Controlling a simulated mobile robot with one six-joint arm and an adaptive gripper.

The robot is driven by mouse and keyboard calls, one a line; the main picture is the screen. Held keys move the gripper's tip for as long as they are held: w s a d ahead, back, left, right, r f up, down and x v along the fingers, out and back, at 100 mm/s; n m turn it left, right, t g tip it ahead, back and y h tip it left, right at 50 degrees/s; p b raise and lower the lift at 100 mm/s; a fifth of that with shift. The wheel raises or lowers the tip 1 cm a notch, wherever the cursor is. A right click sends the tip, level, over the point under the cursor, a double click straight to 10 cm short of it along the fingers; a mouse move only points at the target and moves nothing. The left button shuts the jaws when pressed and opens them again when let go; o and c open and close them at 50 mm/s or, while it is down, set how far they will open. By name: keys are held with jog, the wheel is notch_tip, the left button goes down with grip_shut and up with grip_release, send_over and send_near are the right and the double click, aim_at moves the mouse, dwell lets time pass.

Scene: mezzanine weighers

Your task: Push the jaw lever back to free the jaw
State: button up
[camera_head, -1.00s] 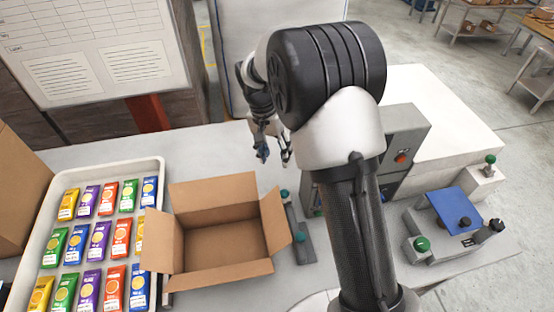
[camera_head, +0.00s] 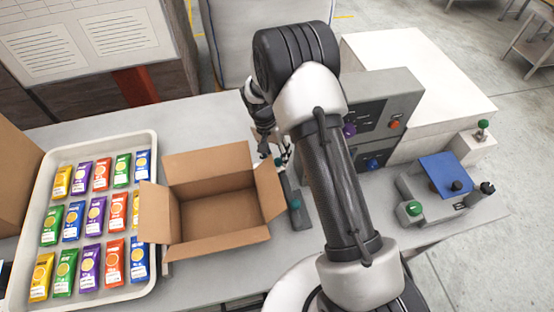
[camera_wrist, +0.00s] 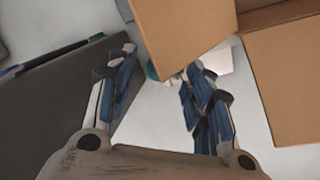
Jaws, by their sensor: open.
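My gripper (camera_head: 275,150) is open and empty, beside the right side of the cardboard box. In the wrist view its two blue-padded fingers (camera_wrist: 160,66) stand apart, with part of a green knob (camera_wrist: 151,70) visible between them, half hidden by a box flap. In the head view a narrow grey bar (camera_head: 301,220) right of the box carries green knobs, one (camera_head: 295,204) nearer me. A grey fixture (camera_head: 412,185) with a blue plate (camera_head: 440,172), a green knob (camera_head: 413,208) and black knobs (camera_head: 487,188) sits at the right. I cannot tell which part is the jaw lever.
The open cardboard box (camera_head: 176,192) stands just left of the gripper, flaps spread. A white tray (camera_head: 153,160) of colourful packets lies farther left. A grey control box (camera_head: 405,88) with coloured buttons stands behind my arm. A green-topped post (camera_head: 482,124) stands at the right.

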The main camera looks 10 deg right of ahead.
aim_at(277, 162)
jog(key=shift+s+d+f, duration=0.1)
jog(key=shift+d+f, duration=0.1)
jog(key=shift+f, duration=0.95)
jog(key=shift+c, duration=0.3)
grip_shut()
